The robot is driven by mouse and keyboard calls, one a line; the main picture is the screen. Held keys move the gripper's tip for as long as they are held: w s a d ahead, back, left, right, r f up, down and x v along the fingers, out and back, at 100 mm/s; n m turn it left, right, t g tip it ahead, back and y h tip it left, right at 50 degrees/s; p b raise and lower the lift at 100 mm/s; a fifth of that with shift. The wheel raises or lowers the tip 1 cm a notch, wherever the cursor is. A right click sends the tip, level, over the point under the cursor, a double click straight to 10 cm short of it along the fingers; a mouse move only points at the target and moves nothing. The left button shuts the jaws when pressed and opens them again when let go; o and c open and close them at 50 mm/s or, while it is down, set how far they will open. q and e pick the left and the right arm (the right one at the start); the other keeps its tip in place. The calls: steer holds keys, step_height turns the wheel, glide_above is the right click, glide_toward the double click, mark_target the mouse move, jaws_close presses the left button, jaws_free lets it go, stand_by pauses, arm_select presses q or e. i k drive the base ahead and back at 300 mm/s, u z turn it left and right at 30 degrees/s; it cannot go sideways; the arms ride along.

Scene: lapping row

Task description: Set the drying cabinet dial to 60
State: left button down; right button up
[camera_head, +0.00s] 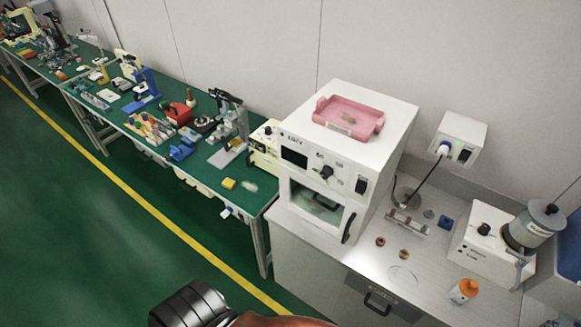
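The drying cabinet is a white box (381,150) on the grey counter to the right of the middle. Its front has a dark display (293,157), a black dial knob (326,172) with small markings around it and a black rocker switch (361,185). The markings are too small to read, so I cannot tell the dial's setting. Below is a windowed door with a black handle (348,228), which looks shut. Neither gripper is in view. Only a black and orange-brown part of my own arm shows at the bottom edge, well below the cabinet.
A pink tray (349,117) lies on the cabinet's top. A wall box (459,138) with a plugged cable is behind it. The counter at right holds a white machine with a knob (484,230) and an orange-capped bottle (463,291). A cluttered green bench (262,198) stands left; the floor before it is clear.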

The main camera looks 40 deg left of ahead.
mark_target(327, 171)
steer(key=u, duration=1.15)
